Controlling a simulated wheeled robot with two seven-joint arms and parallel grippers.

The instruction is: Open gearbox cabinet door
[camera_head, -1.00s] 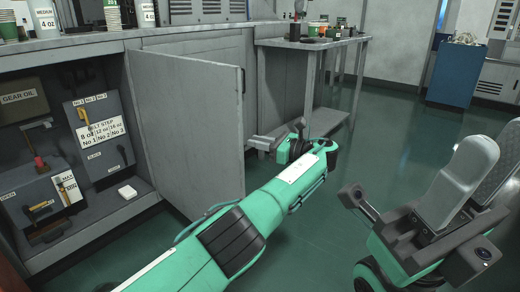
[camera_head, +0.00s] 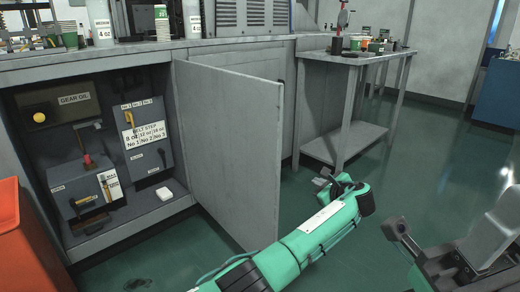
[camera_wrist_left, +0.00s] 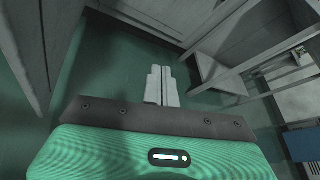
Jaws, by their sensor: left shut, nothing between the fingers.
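The grey cabinet door (camera_head: 228,150) stands wide open in the head view, swung out from the left compartment. The open cabinet (camera_head: 115,225) shows a gear oil label (camera_head: 74,98), a belt step panel (camera_head: 146,137) and a box with a red-handled lever (camera_head: 88,195). My left gripper (camera_head: 320,184) is right of the door's free edge, apart from it, over the floor. The left wrist view shows its two fingers (camera_wrist_left: 161,84) together and empty.
A grey side table (camera_head: 355,60) with a lower shelf stands beyond my left gripper. An orange-red object (camera_head: 28,235) is at the left edge. Cups (camera_head: 162,24) and containers stand on the counter above the cabinet. Green floor is clear at the right middle.

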